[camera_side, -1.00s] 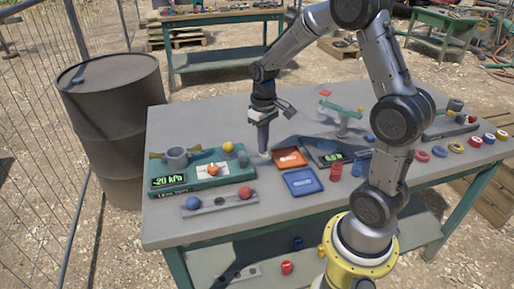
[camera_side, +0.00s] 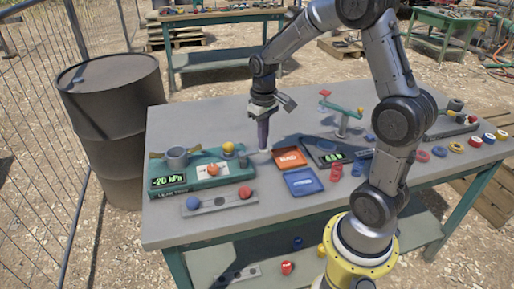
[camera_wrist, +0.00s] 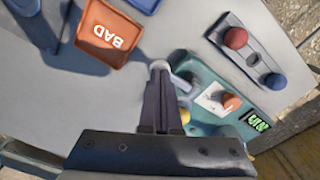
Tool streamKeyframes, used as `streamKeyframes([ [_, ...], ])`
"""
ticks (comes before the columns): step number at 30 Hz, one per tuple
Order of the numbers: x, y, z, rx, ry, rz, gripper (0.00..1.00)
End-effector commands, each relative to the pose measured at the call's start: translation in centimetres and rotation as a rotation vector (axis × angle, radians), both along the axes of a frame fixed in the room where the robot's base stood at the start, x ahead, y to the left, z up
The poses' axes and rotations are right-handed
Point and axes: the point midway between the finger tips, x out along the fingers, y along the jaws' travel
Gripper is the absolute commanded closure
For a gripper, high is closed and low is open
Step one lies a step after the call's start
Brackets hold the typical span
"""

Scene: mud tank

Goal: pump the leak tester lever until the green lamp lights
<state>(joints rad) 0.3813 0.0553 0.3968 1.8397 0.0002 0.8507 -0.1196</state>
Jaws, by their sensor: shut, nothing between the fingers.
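The leak tester is a teal box (camera_side: 190,181) at the left of the bench. Its display (camera_side: 169,180) reads -20 kPa in green, and an orange knob (camera_side: 212,169) sits on a white plate on top. A yellow ball (camera_side: 228,149) stands at its back edge. The grey lever shows at the tester's side in the wrist view (camera_wrist: 183,83), with a pale round end (camera_wrist: 160,65) at my fingertips. My gripper (camera_side: 263,147) is shut, pointing down right of the tester, with nothing held. Whether it touches the lever end I cannot tell. I cannot make out a lit green lamp.
An orange BAD tray (camera_side: 289,151) and a blue tray (camera_side: 301,190) lie right of my gripper. A grey rack (camera_side: 222,200) with a blue and a red ball lies in front of the tester.

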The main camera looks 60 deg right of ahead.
Motion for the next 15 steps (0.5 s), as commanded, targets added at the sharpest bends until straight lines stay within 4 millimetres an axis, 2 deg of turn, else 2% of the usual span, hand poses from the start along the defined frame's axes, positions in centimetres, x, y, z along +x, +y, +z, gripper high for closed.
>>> streamKeyframes([
  [6,0.00,-0.01,1.28,0.000,-0.001,0.000,1.00],
  [15,-0.01,-0.01,1.22,0.000,-0.001,0.000,1.00],
])
